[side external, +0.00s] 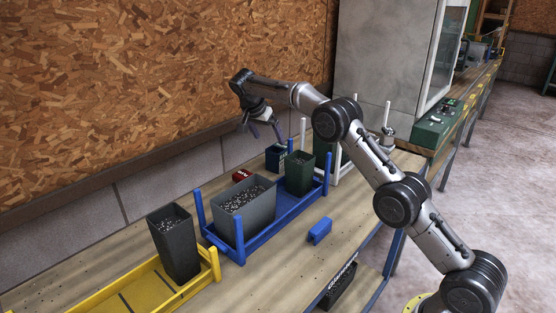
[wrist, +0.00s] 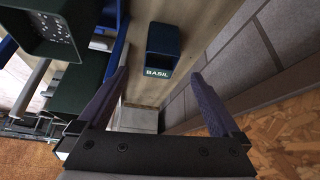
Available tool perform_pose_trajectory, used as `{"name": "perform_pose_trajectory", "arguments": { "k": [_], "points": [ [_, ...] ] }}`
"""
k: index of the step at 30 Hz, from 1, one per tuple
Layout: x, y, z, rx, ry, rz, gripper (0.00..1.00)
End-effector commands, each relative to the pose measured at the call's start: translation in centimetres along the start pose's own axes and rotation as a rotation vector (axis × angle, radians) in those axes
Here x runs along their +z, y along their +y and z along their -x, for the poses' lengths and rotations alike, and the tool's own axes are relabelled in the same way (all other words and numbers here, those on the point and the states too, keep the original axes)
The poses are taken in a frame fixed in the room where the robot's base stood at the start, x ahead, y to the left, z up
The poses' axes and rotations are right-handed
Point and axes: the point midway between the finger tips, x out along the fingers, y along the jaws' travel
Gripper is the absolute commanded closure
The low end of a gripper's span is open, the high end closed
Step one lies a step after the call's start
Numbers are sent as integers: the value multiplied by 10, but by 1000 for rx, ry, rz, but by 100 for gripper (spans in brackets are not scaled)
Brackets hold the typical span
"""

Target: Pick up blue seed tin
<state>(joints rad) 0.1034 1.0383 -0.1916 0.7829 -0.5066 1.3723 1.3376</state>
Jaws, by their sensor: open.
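The blue seed tin (side external: 276,157) is a small dark blue open-topped box. It stands on the bench behind the blue rack, near the wall. In the wrist view the tin (wrist: 163,42) shows a white BASIL label and lies beyond my fingertips, between their lines. My gripper (side external: 264,126) is above and slightly left of the tin in the side view, pointing down. In the wrist view my gripper (wrist: 159,73) has its two fingers spread wide with nothing between them. The tin and fingers appear apart.
A blue rack (side external: 289,212) holds a grey pot (side external: 245,210) and a dark green pot (side external: 299,174). A small red tin (side external: 241,175) lies behind it. A blue block (side external: 320,230) sits in front. The yellow tray (side external: 135,292) holds a black pot (side external: 176,250). The wall is close behind.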

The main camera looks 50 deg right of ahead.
Motion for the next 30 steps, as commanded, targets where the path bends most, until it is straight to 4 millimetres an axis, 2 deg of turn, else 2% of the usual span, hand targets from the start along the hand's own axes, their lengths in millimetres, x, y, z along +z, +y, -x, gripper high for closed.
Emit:
{"name": "perform_pose_trajectory", "arguments": {
  "k": [1, 6, 16, 24, 30],
  "points": [
    [0, 1, -12, 5, -1, 1, 0],
    [0, 1, -41, 3, -1, 0, 0],
    [-1, 0, -67, 1, -1, -1, 0],
    [-4, -1, -104, 1, -1, 0, 0],
    [-4, -1, -110, -1, 0, 0, 0]
  ]
}}
